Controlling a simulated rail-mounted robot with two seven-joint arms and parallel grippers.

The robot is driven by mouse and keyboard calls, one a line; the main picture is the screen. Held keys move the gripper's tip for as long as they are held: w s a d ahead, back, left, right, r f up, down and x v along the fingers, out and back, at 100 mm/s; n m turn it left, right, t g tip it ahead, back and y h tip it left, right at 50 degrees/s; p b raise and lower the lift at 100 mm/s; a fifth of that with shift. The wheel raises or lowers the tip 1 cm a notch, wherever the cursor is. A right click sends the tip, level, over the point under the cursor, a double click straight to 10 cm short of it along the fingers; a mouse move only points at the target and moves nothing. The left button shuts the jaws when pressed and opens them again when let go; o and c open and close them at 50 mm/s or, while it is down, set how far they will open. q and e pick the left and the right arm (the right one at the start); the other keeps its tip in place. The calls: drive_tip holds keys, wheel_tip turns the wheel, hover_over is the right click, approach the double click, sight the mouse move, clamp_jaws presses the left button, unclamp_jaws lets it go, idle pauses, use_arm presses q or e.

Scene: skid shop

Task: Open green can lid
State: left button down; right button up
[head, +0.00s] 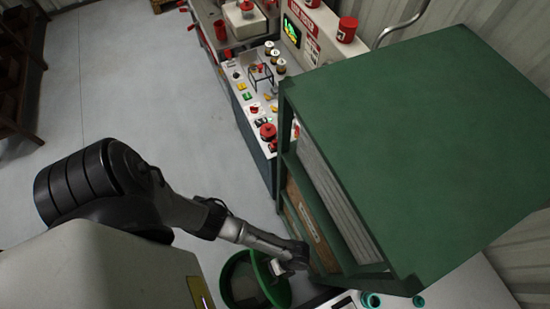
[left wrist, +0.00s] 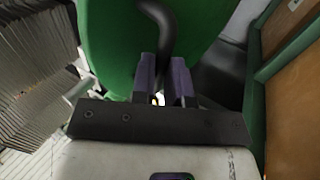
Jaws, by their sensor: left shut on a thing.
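The green can (head: 228,292) stands on the floor at the bottom middle of the head view, its dark inside partly visible. A green piece at its right side, seemingly the lid (head: 268,280), is tilted up. My left gripper (head: 283,266) is at the can's right edge. In the left wrist view the green lid (left wrist: 110,45) fills the upper middle, with a dark curved handle (left wrist: 160,22) running down between the fingers. My left gripper (left wrist: 166,85) is shut on this handle. The exact grip point is hidden between the fingers. My right gripper is in neither view.
A green cabinet (head: 420,140) with shelves of panels stands close to the right of my left gripper. A control bench (head: 258,85) with knobs and red items is behind it. Wooden shelving (head: 20,75) is at far left. The grey floor (head: 120,90) between is clear.

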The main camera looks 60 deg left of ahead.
use_arm(q)
drive_tip(key=c, duration=1.1)
unclamp_jaws()
drive_tip(key=shift+f, duration=0.15)
drive_tip(key=v, duration=1.4)
drive_tip(key=shift+s+a, duration=0.15)
